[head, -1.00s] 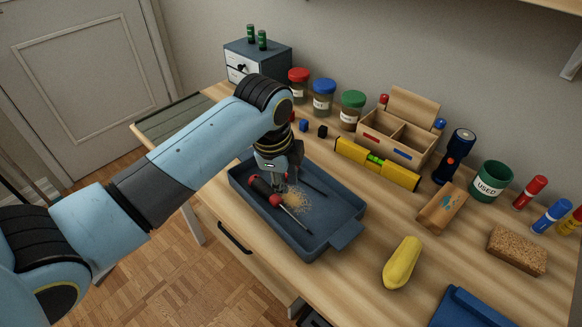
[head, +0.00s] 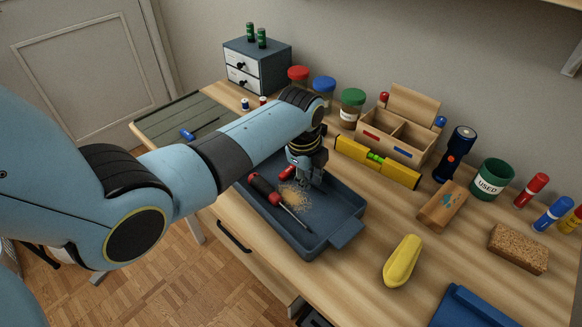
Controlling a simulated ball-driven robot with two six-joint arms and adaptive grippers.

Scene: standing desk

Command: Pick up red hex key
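The red hex key (head: 287,172) lies in the blue tray (head: 349,222). Its red handle shows just left of my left gripper, and its dark shaft is mostly hidden by the fingers. My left gripper (head: 308,180) points down into the tray, close beside the red handle. I cannot tell whether the fingers are open or closed, or whether they touch the key. A red-and-black screwdriver (head: 268,191) lies in the tray, nearer the front. My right gripper is not in view.
Sawdust (head: 296,196) lies in the tray. A yellow level (head: 377,162) and a wooden box (head: 396,135) stand behind it. A blue-handled tool (head: 188,134) lies on the green mat (head: 170,118). A yellow object (head: 402,262) lies right of the tray.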

